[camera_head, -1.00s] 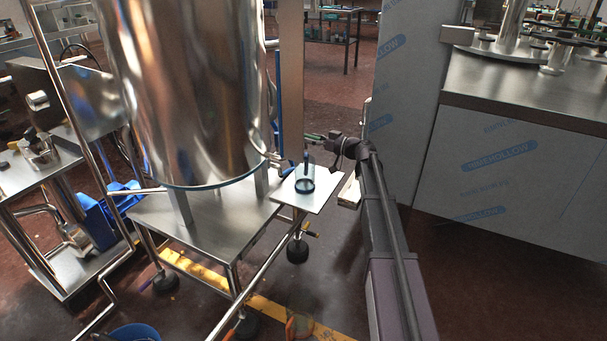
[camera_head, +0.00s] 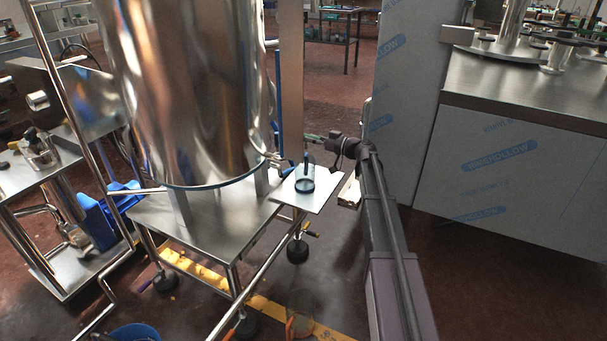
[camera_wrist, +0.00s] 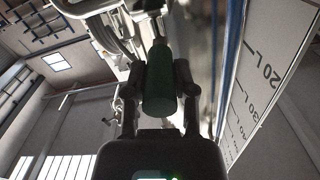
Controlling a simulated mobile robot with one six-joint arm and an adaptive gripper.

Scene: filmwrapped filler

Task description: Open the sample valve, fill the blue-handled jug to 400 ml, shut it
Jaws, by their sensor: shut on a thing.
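The blue-handled jug (camera_head: 304,184) is clear and stands upright on a small white plate (camera_head: 322,199) beside the steel tank. My gripper (camera_head: 324,140) is behind the jug. In the wrist view my gripper (camera_wrist: 160,88) is shut on a green grip (camera_wrist: 160,90), apparently the sample valve's handle. The valve body and outlet by the tank (camera_head: 277,161) are small, and I cannot tell how far the valve is turned.
The large steel tank (camera_head: 185,90) stands on a steel frame table (camera_head: 205,215). A scale board (camera_wrist: 250,90) with litre marks shows in the wrist view. A film-wrapped cabinet (camera_head: 500,160) is at right. A clear jug with an orange handle (camera_head: 290,327) is low in front.

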